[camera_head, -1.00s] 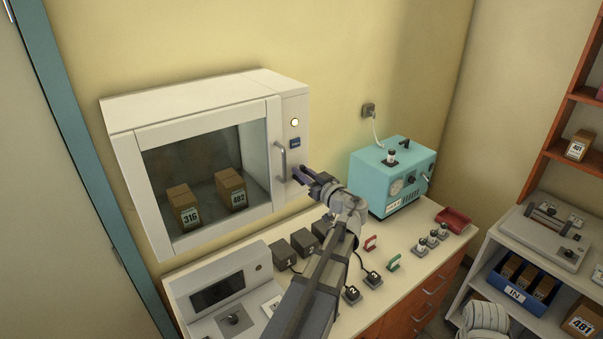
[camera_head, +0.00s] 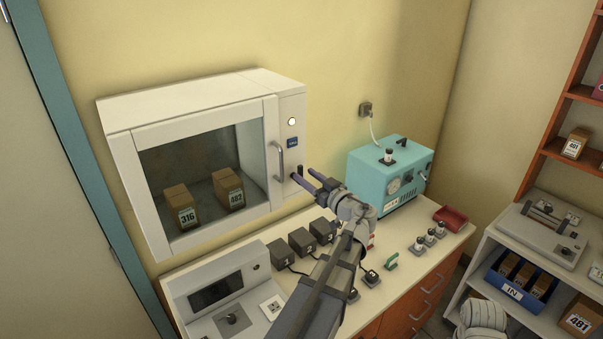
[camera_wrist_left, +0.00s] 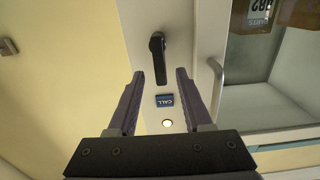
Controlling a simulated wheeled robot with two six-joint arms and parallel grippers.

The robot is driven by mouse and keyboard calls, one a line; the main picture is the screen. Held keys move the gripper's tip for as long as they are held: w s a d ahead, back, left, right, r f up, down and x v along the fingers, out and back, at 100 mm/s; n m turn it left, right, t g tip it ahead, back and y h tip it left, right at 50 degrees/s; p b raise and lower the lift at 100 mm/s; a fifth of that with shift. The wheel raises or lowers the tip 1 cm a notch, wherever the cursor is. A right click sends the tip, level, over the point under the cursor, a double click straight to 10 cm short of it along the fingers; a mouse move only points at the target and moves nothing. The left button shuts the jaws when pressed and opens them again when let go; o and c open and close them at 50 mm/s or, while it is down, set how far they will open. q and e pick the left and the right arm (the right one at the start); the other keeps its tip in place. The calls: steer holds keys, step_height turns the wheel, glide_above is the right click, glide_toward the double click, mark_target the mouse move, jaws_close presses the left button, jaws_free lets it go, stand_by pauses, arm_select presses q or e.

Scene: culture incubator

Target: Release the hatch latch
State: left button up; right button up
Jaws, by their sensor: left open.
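The hatch latch is a black lever on the white side panel of the incubator (camera_head: 200,97). In the left wrist view the latch (camera_wrist_left: 158,58) shows whole, its handle pointing down the picture between my fingertips. In the head view only a small dark part of the latch (camera_head: 299,170) shows by my fingers. My left gripper (camera_head: 304,175) is open in front of the panel, and its two purple fingers (camera_wrist_left: 160,76) stand on either side of the lever's end with gaps. I cannot tell whether they reach its depth. The glass hatch looks shut. My right gripper is not in view.
The hatch's grey bar handle (camera_head: 280,160) is just left of the latch. A blue CALL button (camera_head: 292,142) and a lit round lamp (camera_head: 292,121) sit on the same panel. A turquoise machine (camera_head: 370,180) stands to the right on the counter. Black numbered blocks (camera_head: 302,242) lie below.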

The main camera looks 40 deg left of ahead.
arm_select(q)
steer(key=shift+v, duration=2.05)
steer(key=s+d+f+m+g+h+b, duration=0.1)
steer(key=d+f+m+h+b, duration=0.15)
steer(key=d+f, duration=0.35)
steer(key=s+d+f+m+h+b, duration=0.1)
steer(key=d+f+m+h+b, duration=0.15)
steer(key=f, duration=0.55)
steer(key=s+d+f+m+g+h+b, duration=0.1)
steer(key=s+d+f+m+h+b, duration=0.1)
steer(key=d+f, duration=0.4)
steer(key=s+d+f+m+g+h+b, duration=0.1)
steer(key=s+d+f+m+h, duration=0.4)
steer(key=d, duration=0.8)
steer(key=s+d+f+m+g+h+b, duration=0.2)
steer(key=s+d+f+m, duration=0.4)
steer(key=d, duration=0.3)
steer(key=shift+s+d+f+h+b, duration=0.4)
steer(key=shift+s+f+h+b, duration=0.15)
steer(key=shift+f+h, duration=0.45)
steer(key=shift+a+r, duration=0.15)
